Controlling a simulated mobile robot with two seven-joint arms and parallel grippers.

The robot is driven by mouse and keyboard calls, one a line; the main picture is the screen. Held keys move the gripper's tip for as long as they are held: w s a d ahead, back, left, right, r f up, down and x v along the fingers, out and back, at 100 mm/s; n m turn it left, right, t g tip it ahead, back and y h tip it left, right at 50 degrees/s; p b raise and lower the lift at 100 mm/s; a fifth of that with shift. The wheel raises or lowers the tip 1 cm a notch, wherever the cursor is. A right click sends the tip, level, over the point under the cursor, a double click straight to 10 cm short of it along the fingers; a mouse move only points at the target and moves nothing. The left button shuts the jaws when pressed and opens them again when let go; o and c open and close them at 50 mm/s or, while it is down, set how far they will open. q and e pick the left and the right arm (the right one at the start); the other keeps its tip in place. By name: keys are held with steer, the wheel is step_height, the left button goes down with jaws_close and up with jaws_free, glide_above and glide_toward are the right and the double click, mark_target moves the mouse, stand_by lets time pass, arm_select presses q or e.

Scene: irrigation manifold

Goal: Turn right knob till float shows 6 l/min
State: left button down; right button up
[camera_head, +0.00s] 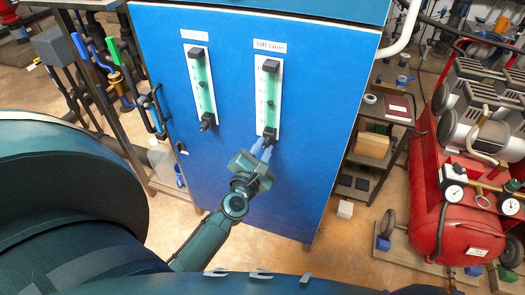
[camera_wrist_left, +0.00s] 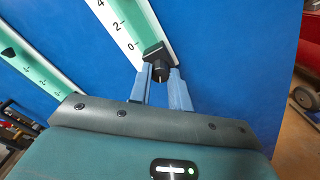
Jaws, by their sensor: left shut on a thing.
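Two flow meters are on the front of a blue cabinet. The right flow meter (camera_head: 269,95) has a green tube, a white scale plate and a dark knob at its bottom. My left gripper (camera_head: 264,148) is at this knob, its two blue-grey fingers pointing up at it. In the left wrist view the right knob (camera_wrist_left: 160,70) sits between the fingertips (camera_wrist_left: 159,76), which are shut on it. The scale marks 0, 2 and 4 show above it there. The float's reading is too small to tell. My right gripper is not in view.
The left flow meter (camera_head: 199,82) with its own dark knob (camera_head: 207,122) is beside the right one. The blue cabinet (camera_head: 300,190) face around them is flat and clear. A red compressor (camera_head: 445,190) with gauges and a shelf stand at the right; pipes are at the left.

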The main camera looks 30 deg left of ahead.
arm_select(q)
steer(key=shift+n, duration=0.9)
steer(key=c, duration=1.3)
jaws_free()
steer(key=shift+s, duration=0.1)
